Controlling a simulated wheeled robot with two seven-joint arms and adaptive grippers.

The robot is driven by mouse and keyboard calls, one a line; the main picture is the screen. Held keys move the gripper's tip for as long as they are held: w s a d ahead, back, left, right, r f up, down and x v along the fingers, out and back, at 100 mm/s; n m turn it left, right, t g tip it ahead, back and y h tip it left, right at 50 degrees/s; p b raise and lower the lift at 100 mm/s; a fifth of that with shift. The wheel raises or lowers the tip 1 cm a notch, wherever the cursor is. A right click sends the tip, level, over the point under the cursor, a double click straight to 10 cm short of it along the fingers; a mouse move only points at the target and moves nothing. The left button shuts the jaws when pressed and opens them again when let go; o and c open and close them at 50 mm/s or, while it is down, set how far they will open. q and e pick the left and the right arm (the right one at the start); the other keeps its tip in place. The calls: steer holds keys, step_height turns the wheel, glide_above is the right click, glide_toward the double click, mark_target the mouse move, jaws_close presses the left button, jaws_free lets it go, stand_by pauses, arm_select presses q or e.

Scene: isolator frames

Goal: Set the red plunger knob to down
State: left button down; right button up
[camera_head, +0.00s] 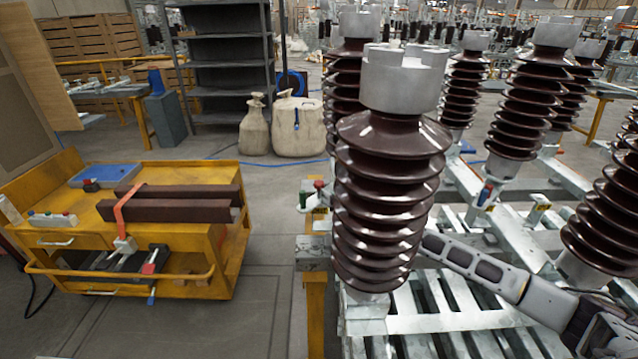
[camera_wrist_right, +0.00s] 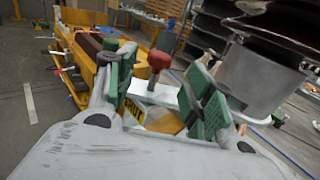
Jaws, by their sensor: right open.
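The red plunger knob (camera_wrist_right: 158,60) stands upright on a light metal plate in the right wrist view, with a dark red stem under its round head. My right gripper (camera_wrist_right: 164,82) is open, its green-padded fingers on either side of the knob, with visible gaps. In the head view the knob (camera_head: 319,184) shows small at the left of the big brown insulator. There the insulator hides most of my right gripper; a green finger pad (camera_head: 302,200) shows beside the knob. My left gripper is not in view.
The ribbed brown insulator (camera_head: 385,205) stands close by the knob, in front of my right forearm. More insulators stand behind on metal frames. A yellow cart (camera_head: 200,290) with dark bars is at the left. Open floor (camera_head: 235,325) lies between cart and frame.

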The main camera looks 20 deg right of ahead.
mark_target(323, 186)
steer(key=shift+p+x, duration=0.3)
steer(key=shift+x, duration=2)
steer(key=shift+w+a+p, duration=0.3)
steer(key=shift+w+a, duration=0.05)
steer(key=shift+w, duration=0.25)
steer(key=shift+w+a, duration=0.2)
steer(key=shift+w, duration=0.2)
steer(key=shift+w+a, duration=0.1)
steer(key=c, duration=0.9)
jaws_close()
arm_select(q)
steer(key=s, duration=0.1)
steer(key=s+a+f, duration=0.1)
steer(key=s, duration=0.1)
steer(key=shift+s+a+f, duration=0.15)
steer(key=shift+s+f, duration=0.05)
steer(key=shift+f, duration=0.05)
